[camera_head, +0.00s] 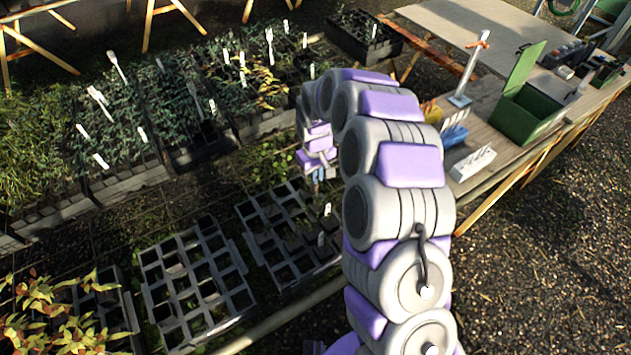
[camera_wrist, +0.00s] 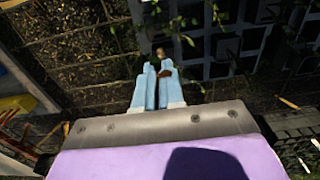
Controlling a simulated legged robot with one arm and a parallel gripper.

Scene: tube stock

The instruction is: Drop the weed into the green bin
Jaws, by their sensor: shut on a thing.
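Thin green leafy stems spread beyond the tips, but I cannot tell which belong to the weed. In the head view the weed is too small to make out. The green bin (camera_head: 524,118) stands on the bench at the right, its lid raised. My gripper is well apart from it, to its left.
The wooden bench (camera_head: 486,118) also holds a white block (camera_head: 472,164), a metal post on a base (camera_head: 468,75) and blue and yellow items. Dense seedling trays fill the left. Gravel ground lies clear at lower right.

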